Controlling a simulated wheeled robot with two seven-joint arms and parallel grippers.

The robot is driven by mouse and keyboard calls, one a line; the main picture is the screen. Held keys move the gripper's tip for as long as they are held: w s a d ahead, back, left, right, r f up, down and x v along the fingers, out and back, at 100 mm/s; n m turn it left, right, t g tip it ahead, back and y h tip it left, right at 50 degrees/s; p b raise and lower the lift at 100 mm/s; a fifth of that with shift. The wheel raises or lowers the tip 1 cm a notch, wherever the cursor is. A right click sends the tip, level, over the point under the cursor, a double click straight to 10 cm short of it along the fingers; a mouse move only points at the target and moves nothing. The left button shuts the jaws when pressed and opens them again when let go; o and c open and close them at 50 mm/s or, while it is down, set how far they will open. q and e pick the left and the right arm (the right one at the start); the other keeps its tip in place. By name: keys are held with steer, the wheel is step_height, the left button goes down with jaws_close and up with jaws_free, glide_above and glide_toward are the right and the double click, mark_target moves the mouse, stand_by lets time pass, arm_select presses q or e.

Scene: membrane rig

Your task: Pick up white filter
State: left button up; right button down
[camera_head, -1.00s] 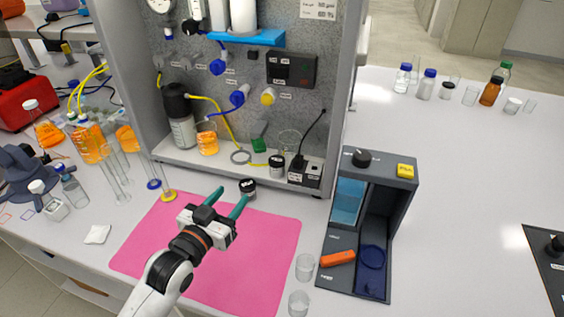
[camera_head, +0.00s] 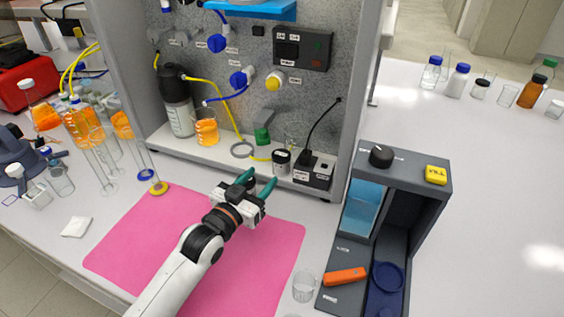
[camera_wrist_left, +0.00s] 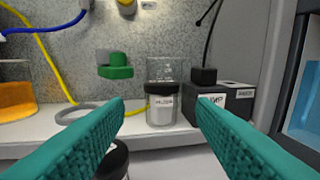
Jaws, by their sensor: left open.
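No separate white filter can be made out with certainty. A small clear jar with a black lid and white label (camera_head: 281,161) stands on the rig's ledge; it shows ahead between my fingers in the left wrist view (camera_wrist_left: 161,106). A second black-lidded container (camera_wrist_left: 115,160) is low and close beside my left-hand finger, partly hidden by it. My left gripper (camera_head: 259,182) is open, its teal fingers pointing at the rig just beyond the pink mat (camera_head: 150,245). Nothing is visibly gripped. My right gripper is not in view.
A dark grey device (camera_head: 425,200) stands right of the mat. A white folded pad (camera_head: 76,227) lies left. Glass tubes stand at the left.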

mark_target(276, 164)
arm_select(q)
steer(key=x, duration=0.3)
steer(key=shift+w+d, duration=0.1)
steer(key=shift+w, duration=0.05)
steer(key=shift+w+d+p, duration=0.25)
steer(key=shift+w+p, duration=0.1)
steer(key=shift+w, duration=0.05)
steer(key=x, duration=0.4)
steer(key=shift+w+d+f+p, duration=0.1)
steer(key=shift+d+f+p, duration=0.05)
steer(key=shift+f+p, duration=0.2)
steer(key=shift+c, duration=0.5)
steer(key=c, duration=0.5)
steer(key=shift+c, duration=0.2)
steer(key=shift+r, duration=0.1)
step_height(276, 164, up, 18)
steer(key=b, duration=0.1)
steer(key=shift+b, duration=0.4)
